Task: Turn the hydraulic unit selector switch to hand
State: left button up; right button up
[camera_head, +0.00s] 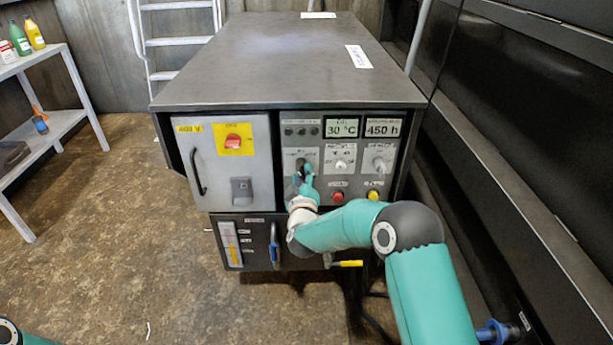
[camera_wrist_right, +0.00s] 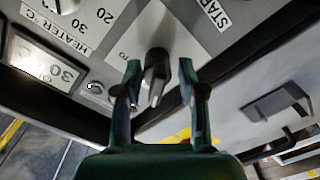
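The hydraulic unit (camera_head: 255,90) is a dark cabinet with a grey control panel (camera_head: 352,172) at its front right. The selector switch (camera_wrist_right: 157,72) is a dark knob on a light label plate in the right wrist view. Only part of the plate's lettering shows, so I cannot read its setting. In the head view my gripper mostly hides it. My right gripper (camera_wrist_right: 161,95) is open, with one finger on each side of the knob. Gaps show between knob and fingers. My left gripper is out of view; only a bit of that arm shows at bottom left.
Beside the selector are the heater dial (camera_head: 341,165), another dial (camera_head: 379,164), a red button (camera_head: 338,196) and a yellow one (camera_head: 374,195). A door with a red switch (camera_head: 233,142) is on the left. A yellow-handled lever (camera_head: 347,263) sits below. Floor on the left is open.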

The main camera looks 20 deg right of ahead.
jog(key=shift+r, duration=0.15)
jog(key=shift+a, duration=0.1)
jog(key=shift+s, duration=0.1)
jog(key=v, duration=1.1)
jog(key=shift+s, duration=0.35)
